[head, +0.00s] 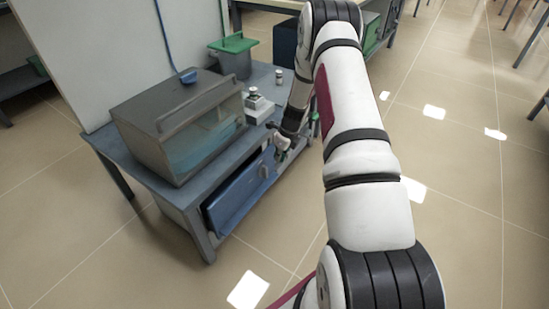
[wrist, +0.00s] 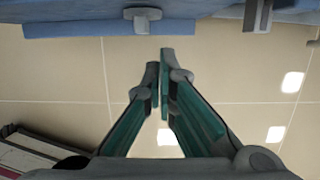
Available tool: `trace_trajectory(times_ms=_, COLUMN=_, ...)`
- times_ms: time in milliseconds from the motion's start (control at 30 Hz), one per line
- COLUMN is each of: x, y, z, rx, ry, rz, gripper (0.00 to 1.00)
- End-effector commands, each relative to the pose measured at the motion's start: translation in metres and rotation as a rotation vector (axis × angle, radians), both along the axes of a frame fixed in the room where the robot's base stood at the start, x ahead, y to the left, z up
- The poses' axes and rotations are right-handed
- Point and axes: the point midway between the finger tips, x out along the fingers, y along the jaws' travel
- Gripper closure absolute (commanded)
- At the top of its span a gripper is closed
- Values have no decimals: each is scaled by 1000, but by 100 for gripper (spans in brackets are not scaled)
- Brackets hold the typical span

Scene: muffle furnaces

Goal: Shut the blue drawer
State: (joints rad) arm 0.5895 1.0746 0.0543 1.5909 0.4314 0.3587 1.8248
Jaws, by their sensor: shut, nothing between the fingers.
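The blue drawer (head: 237,196) is under the grey bench top in the head view. A dark gap shows along its upper edge at the left, so it stands partly out. A small grey handle (head: 263,171) is on its front. My gripper (head: 281,154) is near the drawer's right part, close to the bench edge. In the wrist view, the blue drawer (wrist: 70,27) and its handle (wrist: 142,14) lie along the top. My gripper (wrist: 160,62) is shut and empty, its tips just below the handle in the picture. Whether it touches the drawer, I cannot tell.
The bench (head: 120,150) carries a grey glass-fronted box (head: 170,115), a small white device (head: 260,106), a small jar (head: 279,77) and a green-lidded bin (head: 235,60). Tiled floor (head: 120,270) in front of the bench is clear.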

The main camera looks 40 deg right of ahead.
Motion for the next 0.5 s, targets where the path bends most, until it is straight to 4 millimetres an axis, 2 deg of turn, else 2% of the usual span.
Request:
trace_trajectory(times_ms=33, x=-1, y=-1, z=19, rx=-4, ry=-3, rz=2, gripper=100)
trace_trajectory(times_ms=200, x=-9, y=-4, z=51, rx=-3, ry=-2, rz=2, gripper=100)
trace_trajectory(times_ms=333, x=-14, y=-6, z=67, rx=-2, ry=-2, rz=0, gripper=100)
trace_trajectory(times_ms=500, x=-18, y=-7, z=77, rx=0, ry=-2, rz=2, gripper=100)
